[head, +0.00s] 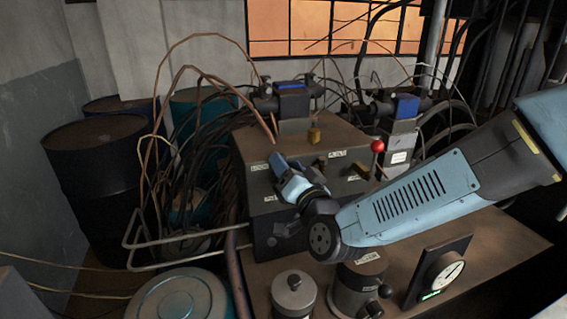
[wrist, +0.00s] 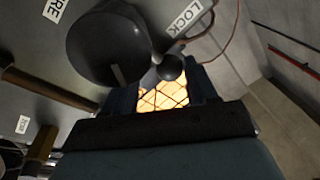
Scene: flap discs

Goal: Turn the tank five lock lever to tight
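The lock lever in the wrist view is a dark round hub (wrist: 105,48) with an arm ending in a black ball (wrist: 170,68). A white label reading LOCK (wrist: 190,18) sits beside it on the grey panel. My gripper (wrist: 150,92) is open, with lit window panes showing through the gap between its fingers. The ball appears at the gap's upper edge; I cannot tell if it touches a finger. In the head view my gripper (head: 284,166) is at the front of the brown-grey box (head: 262,150) and hides the lever. No tank five marking is readable.
A red-ball lever (head: 377,146) stands right of my gripper. A gauge (head: 440,275) and two lidded cylinders, one (head: 294,295) at left and one (head: 358,290) with a black knob, stand in front. Hoses and drums (head: 95,160) crowd the left.

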